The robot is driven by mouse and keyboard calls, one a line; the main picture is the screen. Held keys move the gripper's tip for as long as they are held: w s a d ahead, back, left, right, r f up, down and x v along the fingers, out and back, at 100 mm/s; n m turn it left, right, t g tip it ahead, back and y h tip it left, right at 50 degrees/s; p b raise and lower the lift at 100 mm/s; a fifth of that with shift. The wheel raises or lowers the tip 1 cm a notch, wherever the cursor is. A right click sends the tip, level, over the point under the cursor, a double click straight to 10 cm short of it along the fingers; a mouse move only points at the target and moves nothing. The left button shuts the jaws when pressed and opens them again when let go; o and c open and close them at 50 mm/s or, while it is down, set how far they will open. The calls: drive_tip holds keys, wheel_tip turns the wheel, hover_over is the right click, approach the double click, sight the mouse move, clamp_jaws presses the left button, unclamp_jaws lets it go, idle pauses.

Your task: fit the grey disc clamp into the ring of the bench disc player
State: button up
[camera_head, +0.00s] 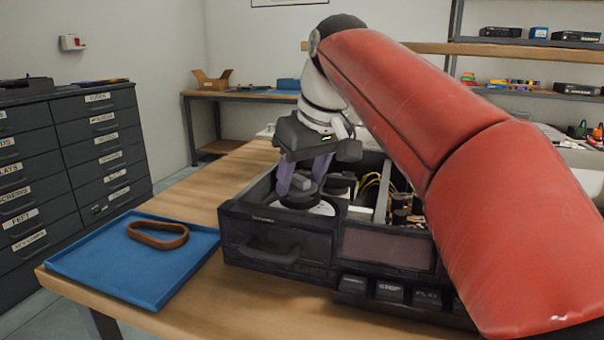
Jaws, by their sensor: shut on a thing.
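The bench disc player (275,246) is a dark, open-topped case on the wooden bench, its front facing me. My gripper (301,184) reaches down into its left bay, with two purple fingers shut on the grey disc clamp (303,182). Only a small grey part of the clamp shows between the fingers. A dark round part (299,200) lies directly below the fingers, over a white round surface (322,209). I cannot tell whether that dark part is the ring or belongs to the clamp, nor whether the clamp is seated or touching.
A blue tray (95,262) with a brown rubber band (157,235) lies left of the player. The player's right bay holds yellow wires (371,184) and dark components. Dark drawer cabinets (60,170) stand at the left. My red arm covers the player's right side.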

drive_tip(key=shift+f, duration=0.4)
drive_tip(key=o, duration=1)
drive_tip(key=shift+o, duration=0.2)
drive_tip(key=shift+r, duration=0.1)
drive_tip(key=p+v, duration=0.1)
drive_tip(key=v, duration=0.6)
drive_tip(key=shift+r+p, duration=0.25)
drive_tip(key=shift+p, duration=0.05)
drive_tip(key=shift+s+d, duration=0.1)
drive_tip(key=shift+s, duration=0.05)
